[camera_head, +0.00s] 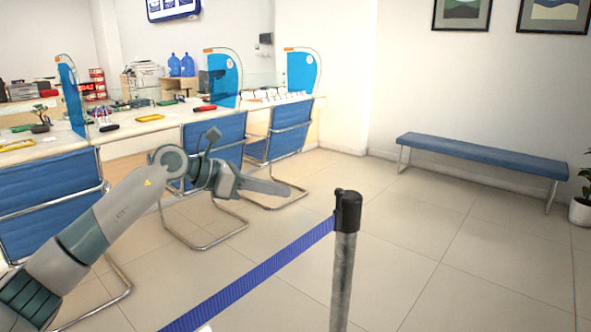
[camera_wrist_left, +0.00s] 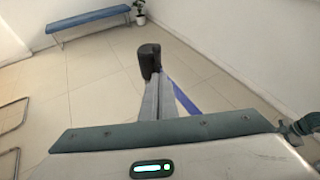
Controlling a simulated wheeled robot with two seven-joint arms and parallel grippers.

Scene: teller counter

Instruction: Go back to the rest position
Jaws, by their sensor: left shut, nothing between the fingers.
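My left arm comes in from the left in the head view, stretched forward over the floor. My left gripper (camera_head: 268,187) is at its end, pointing right, shut and empty. It is in front of the blue chairs and to the left of the barrier post. In the left wrist view the grey gripper fingers (camera_wrist_left: 158,100) are together, pointing toward the black post top. My right gripper is in neither view.
A barrier post (camera_head: 343,265) with a blue belt (camera_head: 255,280) stands close in front. Blue chairs (camera_head: 215,140) line the teller counter (camera_head: 160,122) at left. A blue bench (camera_head: 485,155) is by the right wall, with a plant pot (camera_head: 582,211) beside it. Tiled floor between is clear.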

